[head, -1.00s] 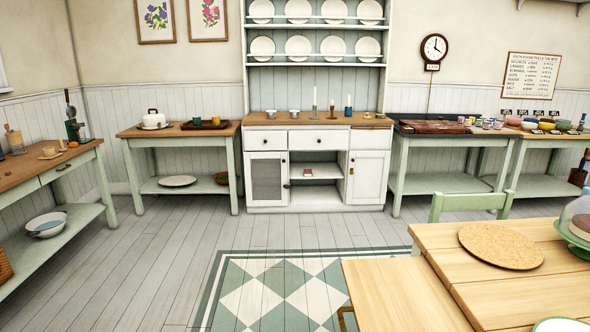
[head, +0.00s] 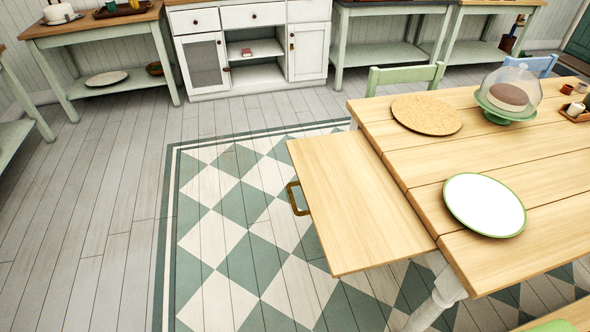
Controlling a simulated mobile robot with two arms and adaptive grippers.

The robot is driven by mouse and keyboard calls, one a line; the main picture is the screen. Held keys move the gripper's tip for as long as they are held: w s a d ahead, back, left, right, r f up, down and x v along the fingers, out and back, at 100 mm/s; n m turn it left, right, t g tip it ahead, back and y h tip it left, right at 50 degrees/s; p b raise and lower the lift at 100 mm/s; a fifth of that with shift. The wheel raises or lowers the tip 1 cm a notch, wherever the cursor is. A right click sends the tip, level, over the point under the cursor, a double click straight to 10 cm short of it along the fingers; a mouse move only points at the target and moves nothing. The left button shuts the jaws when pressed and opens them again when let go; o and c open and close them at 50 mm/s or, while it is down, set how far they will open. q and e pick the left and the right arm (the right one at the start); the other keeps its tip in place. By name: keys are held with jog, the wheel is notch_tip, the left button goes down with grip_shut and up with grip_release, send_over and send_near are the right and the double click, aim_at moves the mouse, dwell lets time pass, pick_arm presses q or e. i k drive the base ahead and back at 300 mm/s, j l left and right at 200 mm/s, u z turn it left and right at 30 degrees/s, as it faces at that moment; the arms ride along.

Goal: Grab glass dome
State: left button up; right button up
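A clear glass dome (head: 513,82) stands on a green cake stand (head: 489,106) on the wooden table, in the upper right of the head view. A round brown cake (head: 509,96) shows through the glass, beneath the dome. The dome appears upright, with a small knob on top. Neither of my grippers is in the head view.
The wooden table (head: 430,160) fills the right side, with a cork mat (head: 426,114) and a green-rimmed white plate (head: 485,204). A pulled-out leaf (head: 360,205) with a brass handle (head: 297,198) juts left. A green chair (head: 405,76) stands behind. Floor at left is clear.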

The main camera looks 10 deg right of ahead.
aim_at(513, 91)
jog(key=z, duration=1.65)
jog(key=i+j+u, duration=0.15)
jog(key=j, duration=0.2)
jog(key=j+u, duration=0.15)
jog(key=j, duration=0.2)
jog(key=i+j+u, duration=0.1)
jog(key=j, duration=0.25)
jog(key=i+j+u, duration=0.65)
jog(key=i+j, duration=0.2)
jog(key=i+j+u, duration=0.3)
jog(key=i, duration=0.15)
jog(key=i+j+u, duration=0.1)
jog(key=i+u, duration=0.2)
jog(key=i, duration=0.15)
jog(key=i+z, duration=0.45)
jog(key=i, duration=0.15)
jog(key=i+z, duration=0.45)
jog(key=i+j+z, duration=0.45)
jog(key=i, duration=0.2)
